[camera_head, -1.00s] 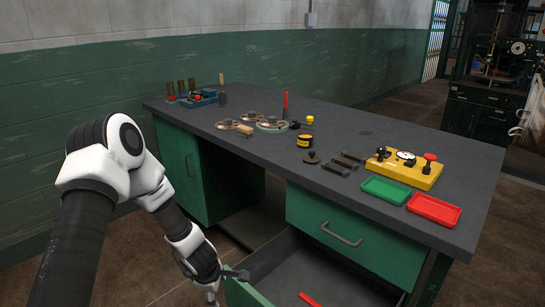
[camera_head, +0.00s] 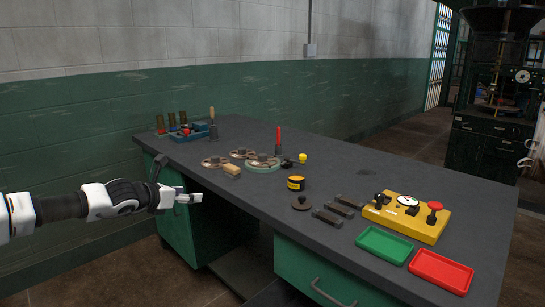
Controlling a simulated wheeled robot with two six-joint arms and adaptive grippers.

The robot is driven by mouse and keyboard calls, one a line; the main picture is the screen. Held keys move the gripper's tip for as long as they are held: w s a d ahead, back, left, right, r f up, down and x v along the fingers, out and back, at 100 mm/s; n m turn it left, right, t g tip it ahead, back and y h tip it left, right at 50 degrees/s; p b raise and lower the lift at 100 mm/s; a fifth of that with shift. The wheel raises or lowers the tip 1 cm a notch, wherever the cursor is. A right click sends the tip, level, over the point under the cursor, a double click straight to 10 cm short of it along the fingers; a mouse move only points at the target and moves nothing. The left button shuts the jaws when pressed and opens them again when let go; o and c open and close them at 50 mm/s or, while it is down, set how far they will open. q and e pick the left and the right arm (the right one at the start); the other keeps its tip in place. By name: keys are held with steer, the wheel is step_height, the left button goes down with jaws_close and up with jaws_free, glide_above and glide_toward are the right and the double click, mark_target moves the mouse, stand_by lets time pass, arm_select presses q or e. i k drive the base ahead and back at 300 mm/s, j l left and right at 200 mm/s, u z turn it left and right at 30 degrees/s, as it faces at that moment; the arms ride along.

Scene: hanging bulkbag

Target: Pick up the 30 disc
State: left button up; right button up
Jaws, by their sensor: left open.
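Several flat round discs lie on the dark desk top: one at the left (camera_head: 215,162), one behind it (camera_head: 243,153), and one on a green round base (camera_head: 263,170). Their numbers are too small to read, so I cannot tell which is the 30 disc. My left gripper (camera_head: 190,198) is open and empty, at the desk's front left edge, apart from the discs and to their left. My right gripper is not in view.
A tan block (camera_head: 231,170) lies beside the discs. A red-handled tool (camera_head: 278,141), a yellow-black tin (camera_head: 296,183), a yellow control box (camera_head: 407,216), a green tray (camera_head: 383,245) and a red tray (camera_head: 441,271) stand on the desk. A blue rack (camera_head: 189,131) is at the back left.

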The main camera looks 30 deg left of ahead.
mark_target(261, 159)
steer(key=i, duration=1.1)
